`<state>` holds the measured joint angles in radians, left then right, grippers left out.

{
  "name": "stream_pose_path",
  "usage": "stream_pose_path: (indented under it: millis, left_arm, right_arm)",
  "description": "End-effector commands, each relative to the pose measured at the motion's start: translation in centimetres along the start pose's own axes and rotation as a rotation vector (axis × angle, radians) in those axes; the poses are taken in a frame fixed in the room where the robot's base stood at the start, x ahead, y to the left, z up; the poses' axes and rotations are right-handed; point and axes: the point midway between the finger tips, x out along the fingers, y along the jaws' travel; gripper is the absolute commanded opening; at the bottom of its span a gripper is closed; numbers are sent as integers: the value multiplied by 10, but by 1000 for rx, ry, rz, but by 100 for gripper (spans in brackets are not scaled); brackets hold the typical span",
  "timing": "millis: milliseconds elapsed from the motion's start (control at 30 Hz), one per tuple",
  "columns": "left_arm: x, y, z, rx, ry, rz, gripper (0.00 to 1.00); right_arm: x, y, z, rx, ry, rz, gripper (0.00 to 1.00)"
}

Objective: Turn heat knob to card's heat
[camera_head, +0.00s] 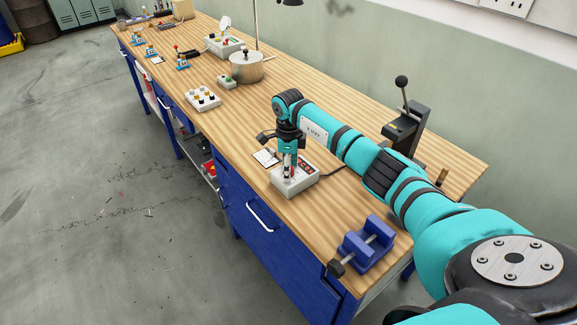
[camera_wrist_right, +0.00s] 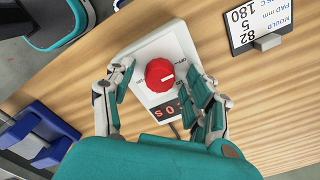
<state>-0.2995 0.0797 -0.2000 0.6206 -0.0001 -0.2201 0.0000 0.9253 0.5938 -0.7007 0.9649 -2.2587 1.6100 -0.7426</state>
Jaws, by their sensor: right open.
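The red heat knob (camera_wrist_right: 160,75) has a white pointer line and sits on a white control box (camera_wrist_right: 139,52). In the head view the box (camera_head: 300,186) stands near the bench's front edge. My right gripper (camera_wrist_right: 163,88) is open, with its fingers on either side of the knob; contact cannot be told. In the head view my right gripper (camera_head: 288,174) points down over the box and hides the knob. A red digit display (camera_wrist_right: 170,107) is partly covered by a finger.
A blue vise (camera_head: 364,245) stands on the near bench end. A lever press (camera_head: 404,130) stands behind my right arm. A button box (camera_head: 203,98) and a metal pot (camera_head: 246,68) stand farther along.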

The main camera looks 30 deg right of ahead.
Motion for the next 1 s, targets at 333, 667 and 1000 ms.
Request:
stream_pose_path:
  millis: [333,667,1000]
  left_arm:
    - [0,0,0,0,0,0,0]
    - [0,0,0,0,-1,0,0]
    - [5,0,1,0,-1,0,0]
  right_arm:
    - [0,0,0,0,0,0,24]
    - [0,0,0,4,0,0,0]
    - [0,-1,0,125,0,-2,0]
